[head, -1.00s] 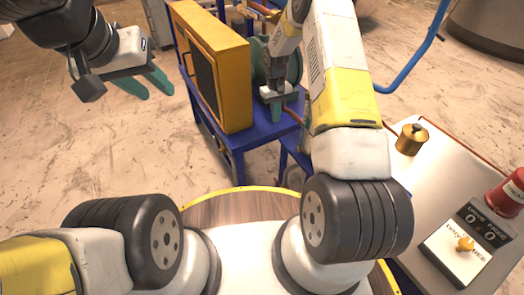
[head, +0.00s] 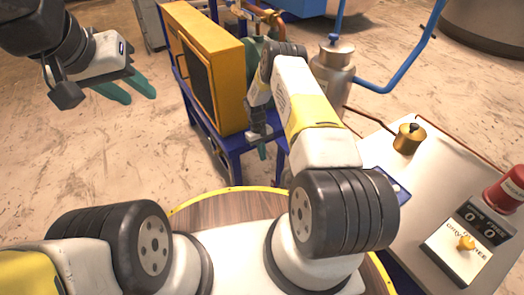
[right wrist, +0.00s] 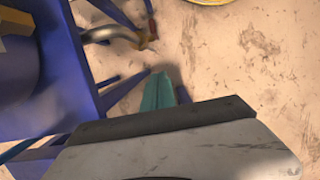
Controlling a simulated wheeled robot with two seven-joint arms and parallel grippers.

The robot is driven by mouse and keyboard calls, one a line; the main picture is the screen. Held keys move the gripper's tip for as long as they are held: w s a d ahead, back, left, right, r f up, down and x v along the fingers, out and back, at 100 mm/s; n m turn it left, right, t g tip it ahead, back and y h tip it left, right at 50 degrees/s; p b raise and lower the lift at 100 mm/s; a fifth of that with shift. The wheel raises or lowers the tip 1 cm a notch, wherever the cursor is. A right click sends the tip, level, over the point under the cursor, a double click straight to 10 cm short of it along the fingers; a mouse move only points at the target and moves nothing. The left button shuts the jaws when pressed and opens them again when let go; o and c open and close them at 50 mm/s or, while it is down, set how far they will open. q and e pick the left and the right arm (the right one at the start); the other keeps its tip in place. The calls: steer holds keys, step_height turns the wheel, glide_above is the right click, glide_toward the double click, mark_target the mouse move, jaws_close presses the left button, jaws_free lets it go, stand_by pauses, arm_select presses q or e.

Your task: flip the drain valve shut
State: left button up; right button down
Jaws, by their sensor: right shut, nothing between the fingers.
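In the right wrist view, a curved grey metal pipe (right wrist: 108,34) ends in a small brass-coloured fitting with a reddish part (right wrist: 147,37), beside a blue frame leg. It looks like the drain valve, but its handle position is too small to tell. My right gripper (right wrist: 158,90) is shut and empty, with the fitting beyond its fingertips and apart from them. In the head view my right gripper (head: 262,150) is low beside the blue frame, partly hidden by my arm; the fitting cannot be made out there. My left gripper (head: 130,92) is open and empty over the floor at upper left.
The blue frame (head: 232,143) carries a yellow cabinet (head: 205,60) and a green vessel, mostly hidden. A silver tank (head: 332,75) and a blue pipe (head: 385,88) stand to the right. A bench (head: 400,170) holds a brass weight (head: 409,138). The left floor is clear.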

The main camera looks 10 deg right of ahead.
steer(key=s+d+f, duration=0.2)
steer(key=s+f, duration=0.4)
steer(key=f, duration=0.3)
steer(key=shift+f, duration=0.3)
steer(key=shift+d, duration=0.1)
